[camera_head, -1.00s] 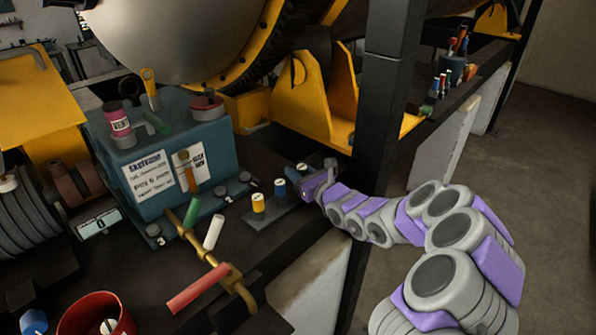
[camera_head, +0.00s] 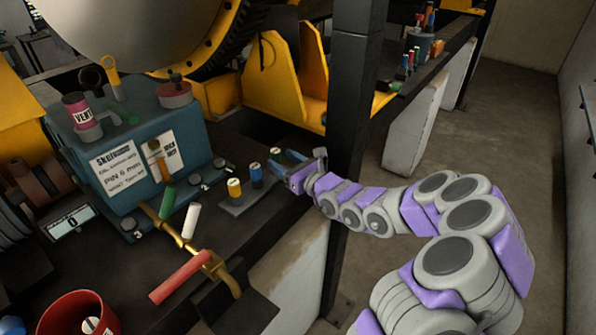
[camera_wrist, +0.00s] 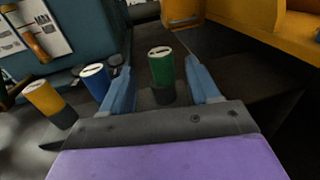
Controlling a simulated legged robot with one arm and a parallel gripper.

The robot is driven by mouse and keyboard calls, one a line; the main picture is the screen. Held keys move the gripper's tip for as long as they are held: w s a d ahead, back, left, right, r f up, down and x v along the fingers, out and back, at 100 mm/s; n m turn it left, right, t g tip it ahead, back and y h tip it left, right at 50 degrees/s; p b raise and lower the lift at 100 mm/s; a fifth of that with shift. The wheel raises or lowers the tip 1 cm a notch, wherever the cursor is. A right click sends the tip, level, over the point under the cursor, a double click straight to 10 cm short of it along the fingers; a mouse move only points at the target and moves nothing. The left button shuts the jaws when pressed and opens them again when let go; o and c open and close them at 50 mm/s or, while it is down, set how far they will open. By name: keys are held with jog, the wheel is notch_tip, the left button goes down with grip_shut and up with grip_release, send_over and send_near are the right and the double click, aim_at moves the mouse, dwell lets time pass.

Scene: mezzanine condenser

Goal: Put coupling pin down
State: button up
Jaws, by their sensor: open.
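A green pin (camera_wrist: 161,75) with a pale top and dark base stands upright between the jaws of my gripper (camera_wrist: 158,82). The jaws are open, one on each side, with a visible gap to the pin. In the head view, my gripper (camera_head: 289,165) is over the bench edge by the black post, and the green pin (camera_head: 275,154) shows just past it. A blue pin (camera_wrist: 95,80) and a yellow pin (camera_wrist: 43,98) stand to its left; the blue (camera_head: 256,175) and yellow (camera_head: 234,188) pins stand on a small grey plate (camera_head: 236,206) in the head view.
A blue labelled box (camera_head: 130,150) stands left of the pins. A brass fixture (camera_head: 190,245) with green, white and red handles is in front. A red cup (camera_head: 78,315) is at lower left. A black post (camera_head: 350,90) and yellow bracket (camera_head: 285,80) are close to my gripper.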

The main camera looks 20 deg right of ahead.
jog(key=v, duration=0.6)
jog(key=shift+s, duration=0.2)
jog(key=s+a+r+n+g+y, duration=0.35)
jog(key=s+a+n, duration=0.2)
jog(key=a, duration=0.25)
jog(key=s+a+r+n+g+y, duration=0.3)
jog(key=s+a+r+n, duration=0.15)
jog(key=a+n, duration=0.3)
jog(key=s+a+f+n+g, duration=0.1)
jog(key=s+a+n+g, duration=0.75)
jog(key=s, duration=0.45)
jog(key=s+d+f+n+g+h, duration=0.1)
jog(key=s+d+f+n+h, duration=0.15)
jog(key=s, duration=0.35)
jog(key=s+d+f+n+g+h, duration=0.1)
jog(key=s+f+n+g+h, duration=0.1)
jog(key=s+f+n+h, duration=0.3)
jog(key=s+d+h, duration=0.3)
jog(key=s+d, duration=0.1)
jog(key=d, duration=0.3)
jog(key=s+d+n+h, duration=0.1)
jog(key=s+d+h, duration=0.3)
jog(key=d, duration=0.4)
jog(key=shift+n, duration=0.3)
